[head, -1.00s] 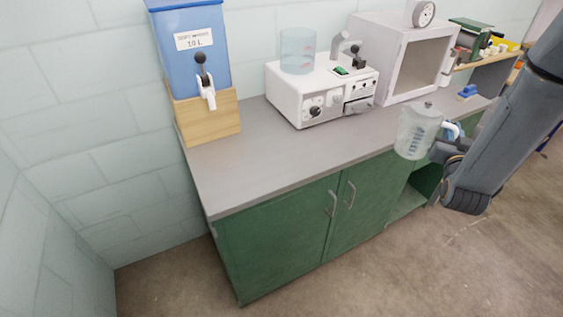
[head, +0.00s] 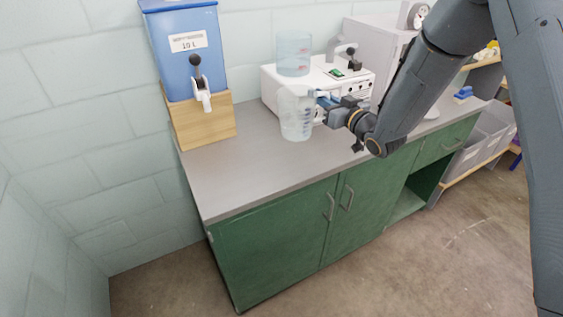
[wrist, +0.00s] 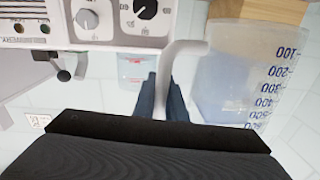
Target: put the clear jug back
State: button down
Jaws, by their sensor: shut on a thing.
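The clear jug (head: 297,116) with blue graduation marks is in front of the white machine in the head view. It appears roughly upright and held above the worktop. In the wrist view the jug (wrist: 240,75) fills the right side, with a bluish area inside it, perhaps liquid. My gripper (head: 328,102) is to the right of the jug and shut on its pale handle. In the wrist view the fingers (wrist: 163,95) straddle the handle. The jug hides part of the machine's front.
The white machine (head: 350,88) carries a clear cylinder (head: 293,53) just behind the jug. A blue tank (head: 183,45) with a tap stands on a wooden block (head: 203,121) at left. The front left of the worktop (head: 235,172) is clear. Grey bins (head: 485,135) stand at right.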

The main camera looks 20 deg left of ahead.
jog(key=s+a+n+g+y, duration=0.1)
jog(key=s+a+g, duration=0.1)
jog(key=a, duration=0.3)
jog(key=shift+f+p, duration=1.3)
jog(key=shift+f, duration=3.7)
jog(key=c, duration=1.8)
grip_release()
jog(key=shift+r, duration=0.2)
jog(key=b+v, duration=0.3)
jog(key=v, duration=0.9)
jog(key=shift+w+d+f, duration=0.1)
jog(key=shift+f, duration=0.05)
